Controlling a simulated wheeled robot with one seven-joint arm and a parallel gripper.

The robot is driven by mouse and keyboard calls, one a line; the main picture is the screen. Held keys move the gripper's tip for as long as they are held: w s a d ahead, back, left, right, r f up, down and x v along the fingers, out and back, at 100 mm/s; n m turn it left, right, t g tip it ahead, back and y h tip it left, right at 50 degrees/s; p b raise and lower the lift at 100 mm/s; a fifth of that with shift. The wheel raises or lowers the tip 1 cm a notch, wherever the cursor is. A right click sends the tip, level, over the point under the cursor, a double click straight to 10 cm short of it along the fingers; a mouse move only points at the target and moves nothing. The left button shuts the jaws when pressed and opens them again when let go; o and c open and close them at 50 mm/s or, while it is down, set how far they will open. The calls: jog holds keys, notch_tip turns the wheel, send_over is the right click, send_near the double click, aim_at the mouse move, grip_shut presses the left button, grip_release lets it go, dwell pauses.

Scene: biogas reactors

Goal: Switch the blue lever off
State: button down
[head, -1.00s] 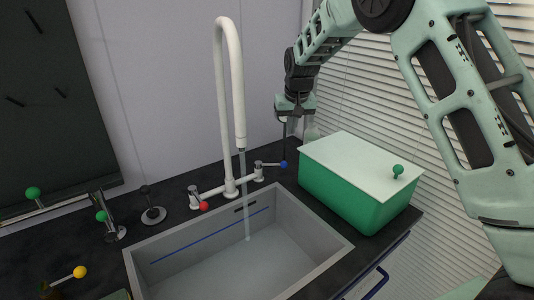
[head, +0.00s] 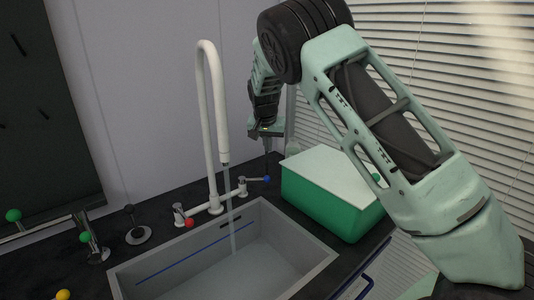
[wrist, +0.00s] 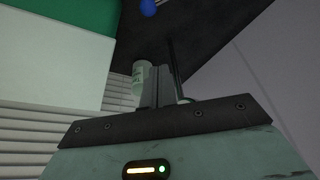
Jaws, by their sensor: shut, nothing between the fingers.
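The blue lever (head: 266,178) is a short metal handle with a blue knob on the right side of the white faucet's base, pointing right. Its blue knob also shows at the top of the wrist view (wrist: 148,7). My gripper (head: 267,154) points down just above the blue knob, shut and empty. In the wrist view its fingers (wrist: 164,84) lie below the knob in the picture. Whether they touch the knob cannot be told. The white faucet (head: 207,120) has a stream of water (head: 231,215) running into the sink.
The grey sink (head: 320,262) sits in the dark counter. A green box with a white lid (head: 330,210) stands close right of the lever. A red-knobbed lever (head: 189,222) is left of the faucet. A pale bottle (wrist: 140,80) stands by my fingers. Green-knobbed fixtures (head: 85,237) stand at left.

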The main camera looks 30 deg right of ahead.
jog(key=shift+s+a+f+p, duration=0.15)
jog(key=shift+f+p, duration=0.4)
jog(key=shift+f, duration=0.9)
jog(key=shift+s+f+p, duration=0.15)
jog(key=shift+f+p, duration=0.35)
jog(key=shift+f, duration=1)
jog(key=shift+s+a+f+p, duration=0.15)
jog(key=shift+f+p, duration=0.4)
jog(key=shift+f, duration=0.9)
jog(key=shift+s+a+m, duration=0.1)
jog(key=shift+s+m, duration=0.15)
jog(key=shift+m, duration=0.15)
